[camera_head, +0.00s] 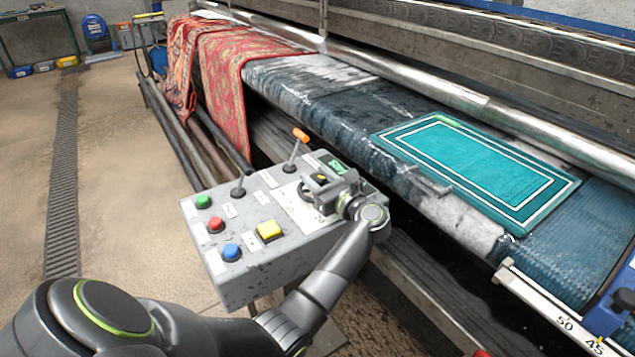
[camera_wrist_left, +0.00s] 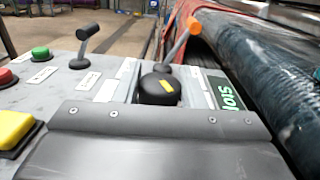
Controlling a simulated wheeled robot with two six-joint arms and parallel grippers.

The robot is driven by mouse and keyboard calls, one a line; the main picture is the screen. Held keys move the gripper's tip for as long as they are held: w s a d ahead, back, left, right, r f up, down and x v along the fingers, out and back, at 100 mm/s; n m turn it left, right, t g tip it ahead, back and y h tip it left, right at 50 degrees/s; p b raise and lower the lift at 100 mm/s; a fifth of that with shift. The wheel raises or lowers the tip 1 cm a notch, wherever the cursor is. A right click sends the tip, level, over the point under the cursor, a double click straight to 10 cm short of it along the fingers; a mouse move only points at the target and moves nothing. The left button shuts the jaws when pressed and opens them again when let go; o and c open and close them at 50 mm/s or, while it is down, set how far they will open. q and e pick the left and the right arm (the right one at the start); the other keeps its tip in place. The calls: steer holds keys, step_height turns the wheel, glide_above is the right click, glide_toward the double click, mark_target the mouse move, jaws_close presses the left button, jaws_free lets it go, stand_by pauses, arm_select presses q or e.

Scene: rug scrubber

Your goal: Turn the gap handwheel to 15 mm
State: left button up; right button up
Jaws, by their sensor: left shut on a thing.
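The gap handwheel (camera_head: 306,192) is on the right part of the grey control box, mostly hidden under my left gripper (camera_head: 324,184). In the left wrist view a black knob with a yellow mark (camera_wrist_left: 160,88) stands just beyond the dark gripper body. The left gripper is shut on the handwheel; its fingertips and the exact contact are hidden. A small display with green characters (camera_head: 338,167) sits beside it and also shows in the left wrist view (camera_wrist_left: 224,93); I cannot read a value. My right gripper is not in view.
The grey control box (camera_head: 240,277) carries an orange-tipped lever (camera_head: 300,136), a black lever (camera_head: 238,187), and green, red, blue and yellow buttons. A teal rug (camera_head: 470,165) lies on the machine's wet bed behind. A numbered scale (camera_head: 545,308) is at lower right. Open floor lies left.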

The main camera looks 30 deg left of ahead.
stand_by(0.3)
arm_select(q)
steer(key=o, duration=1)
steer(key=shift+c, duration=0.2)
